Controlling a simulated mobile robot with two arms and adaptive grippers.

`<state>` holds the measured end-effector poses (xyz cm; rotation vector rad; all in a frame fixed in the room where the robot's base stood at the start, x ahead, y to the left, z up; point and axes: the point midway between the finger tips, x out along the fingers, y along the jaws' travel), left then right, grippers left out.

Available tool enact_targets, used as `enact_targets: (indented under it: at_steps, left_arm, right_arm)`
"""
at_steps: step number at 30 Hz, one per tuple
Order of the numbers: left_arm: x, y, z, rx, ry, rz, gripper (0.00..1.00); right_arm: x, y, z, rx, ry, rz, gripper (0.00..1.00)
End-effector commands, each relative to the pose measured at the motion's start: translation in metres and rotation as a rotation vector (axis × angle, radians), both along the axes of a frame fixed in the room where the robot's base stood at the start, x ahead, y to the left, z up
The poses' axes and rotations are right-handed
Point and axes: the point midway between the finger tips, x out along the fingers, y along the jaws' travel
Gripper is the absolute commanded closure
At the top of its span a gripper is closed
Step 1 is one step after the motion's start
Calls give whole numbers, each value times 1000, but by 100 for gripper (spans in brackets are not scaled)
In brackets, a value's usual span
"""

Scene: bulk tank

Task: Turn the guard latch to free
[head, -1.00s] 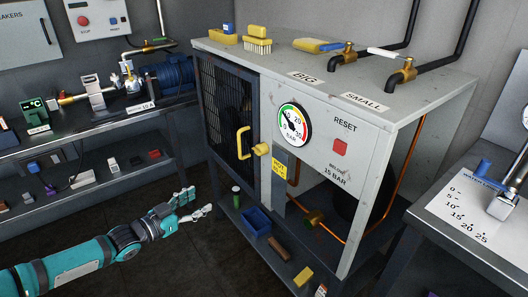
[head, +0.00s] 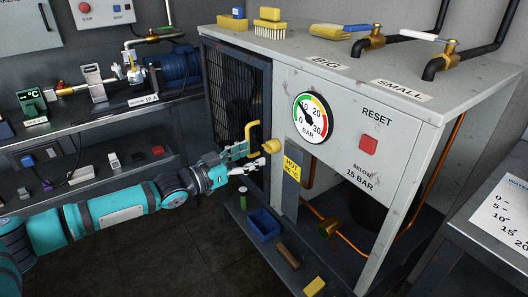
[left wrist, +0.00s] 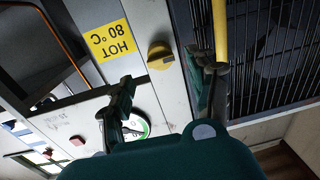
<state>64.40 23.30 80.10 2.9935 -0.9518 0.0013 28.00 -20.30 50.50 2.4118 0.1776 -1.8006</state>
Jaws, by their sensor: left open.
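The guard latch (head: 272,146) is a yellow knob on the cabinet's front edge, beside the mesh guard door (head: 238,100). It also shows in the left wrist view (left wrist: 160,54), ahead of the gap between my fingers. The yellow door handle (head: 253,133) is just left of the latch; in the left wrist view the handle (left wrist: 220,28) runs close by one finger, and I cannot tell if they touch. My left gripper (head: 252,160) is open and empty, just left of and below the latch. My right gripper is not in view.
A pressure gauge (head: 313,117) and red reset button (head: 369,144) are on the cabinet front. A yellow "HOT 80 °C" label (head: 292,167) is below the latch. A low shelf holds a blue bin (head: 264,224) and a green bottle (head: 243,198). A workbench (head: 90,130) stands at left.

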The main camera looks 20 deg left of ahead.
Motion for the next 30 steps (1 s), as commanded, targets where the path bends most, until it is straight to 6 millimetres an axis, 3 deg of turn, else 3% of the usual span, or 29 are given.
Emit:
enact_targets:
  at_steps: [3,9,20,30]
  left_arm:
    - [19,-14,0,0,-3,0,41]
    - [38,-26,-1,2,-1,1,41]
    - [42,-29,-1,1,0,1,41]
    - [42,-29,-1,1,0,1,83]
  right_arm:
    - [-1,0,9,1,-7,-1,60]
    - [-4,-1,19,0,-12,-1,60]
    - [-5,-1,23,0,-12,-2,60]
    - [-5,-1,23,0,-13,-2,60]
